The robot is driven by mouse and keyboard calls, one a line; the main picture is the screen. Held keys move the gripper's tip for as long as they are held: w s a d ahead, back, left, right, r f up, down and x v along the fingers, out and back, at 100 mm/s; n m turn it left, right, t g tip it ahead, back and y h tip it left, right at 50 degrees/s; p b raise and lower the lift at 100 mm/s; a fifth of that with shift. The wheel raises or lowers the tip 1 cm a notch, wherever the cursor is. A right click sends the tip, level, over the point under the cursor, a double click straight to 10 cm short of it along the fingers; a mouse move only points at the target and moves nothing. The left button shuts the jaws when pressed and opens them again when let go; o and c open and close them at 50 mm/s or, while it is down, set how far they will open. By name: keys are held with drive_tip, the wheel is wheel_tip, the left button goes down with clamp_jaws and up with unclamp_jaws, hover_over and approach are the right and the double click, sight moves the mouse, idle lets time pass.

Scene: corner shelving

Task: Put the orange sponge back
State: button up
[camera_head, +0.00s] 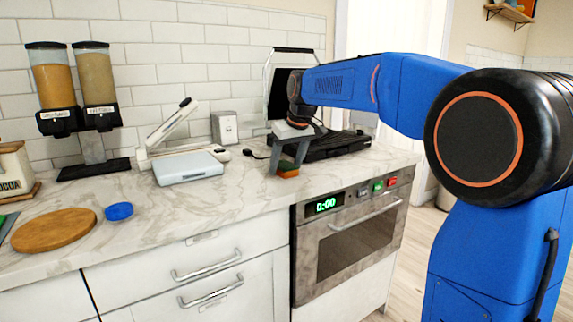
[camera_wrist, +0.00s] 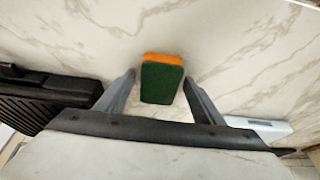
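The orange sponge (camera_head: 287,172) lies on the marble counter in front of the black grill, above the oven. In the wrist view the sponge (camera_wrist: 162,80) shows a dark green top and an orange side. My gripper (camera_head: 288,168) is above the counter, pointing down at the sponge. In the wrist view my gripper (camera_wrist: 160,84) is open, with one finger on each side of the sponge and a gap on both sides.
The open black grill (camera_head: 325,146) stands close behind my gripper. A grey-white flat appliance (camera_head: 188,168), a blue round item (camera_head: 119,211), a wooden board (camera_head: 54,230) and cereal dispensers (camera_head: 75,90) stand to the left. Counter between the appliance and the sponge is clear.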

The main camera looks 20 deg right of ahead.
drive_tip(key=v, duration=1.2)
drive_tip(key=shift+r, duration=0.15)
drive_tip(key=s+d+f+m, duration=0.1)
drive_tip(key=s+d+f, duration=0.1)
drive_tip(key=s+f, duration=1.3)
drive_tip(key=s+d+f+m+h, duration=0.1)
drive_tip(key=s+d+f+m, duration=0.1)
drive_tip(key=s+f, duration=1.3)
drive_tip(key=s+d, duration=0.1)
drive_tip(key=s, duration=0.6)
drive_tip(key=shift+s+m, duration=0.25)
drive_tip(key=shift+m, duration=0.05)
drive_tip(key=shift+d, duration=0.1)
